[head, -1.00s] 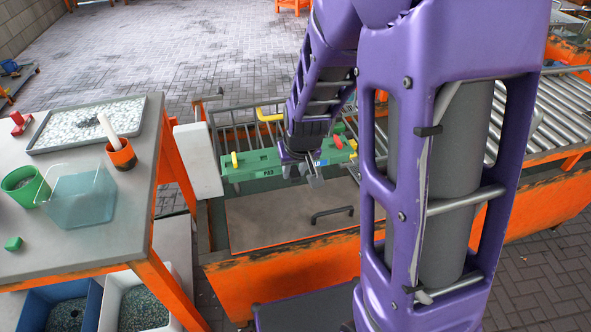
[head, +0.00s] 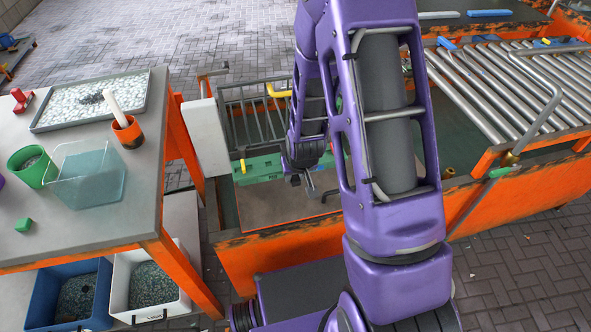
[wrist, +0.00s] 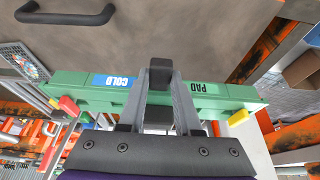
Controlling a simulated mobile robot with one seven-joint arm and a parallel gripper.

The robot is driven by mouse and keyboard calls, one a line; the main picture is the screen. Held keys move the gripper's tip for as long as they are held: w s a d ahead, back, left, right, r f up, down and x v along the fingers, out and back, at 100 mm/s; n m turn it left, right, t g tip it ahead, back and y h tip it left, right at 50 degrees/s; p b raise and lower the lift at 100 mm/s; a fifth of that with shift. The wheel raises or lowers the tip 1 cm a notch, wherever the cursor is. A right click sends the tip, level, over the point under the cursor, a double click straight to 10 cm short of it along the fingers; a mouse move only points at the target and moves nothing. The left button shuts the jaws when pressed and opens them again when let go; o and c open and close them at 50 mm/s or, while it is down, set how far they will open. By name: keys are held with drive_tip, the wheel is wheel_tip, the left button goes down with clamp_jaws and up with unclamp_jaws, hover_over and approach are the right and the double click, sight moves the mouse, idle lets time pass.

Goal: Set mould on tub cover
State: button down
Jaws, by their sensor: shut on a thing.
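The mould is a long green bar (head: 262,164) marked "COLD" and "PAD", with yellow and red tabs; it also spans the wrist view (wrist: 105,92). My gripper (wrist: 160,72) is shut on its middle; in the head view the gripper (head: 305,182) shows beside the bar. The tub cover is a flat brown-grey panel (head: 270,208) with a dark bar handle (head: 330,192); it fills the top of the wrist view (wrist: 190,40). The mould lies toward the cover's far side in the head view. Whether it touches the cover, I cannot tell. My arm hides its right part.
A wire rack (head: 258,115) stands behind the mould. A white box (head: 205,138) is at the tub's left. A grey table (head: 120,225) with a clear tub (head: 88,180) and green cup (head: 30,165) is on the left. A roller conveyor (head: 500,90) runs at right.

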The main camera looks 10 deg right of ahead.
sight(294, 196)
drive_tip(key=shift+w+b, duration=0.1)
drive_tip(key=shift+b, duration=0.2)
wheel_tip(294, 196, down, 7)
drive_tip(key=b, duration=0.6)
drive_tip(key=shift+r, duration=0.2)
drive_tip(key=shift+b, duration=0.35)
idle(0.3)
drive_tip(key=shift+f, duration=0.6)
idle(1.4)
drive_tip(key=c, duration=0.7)
unclamp_jaws()
drive_tip(key=shift+c, duration=0.2)
drive_tip(key=o, duration=0.4)
drive_tip(key=shift+s+f, duration=0.1)
drive_tip(key=shift+s, duration=0.1)
drive_tip(key=shift+c, duration=0.2)
drive_tip(key=shift+o, duration=1.3)
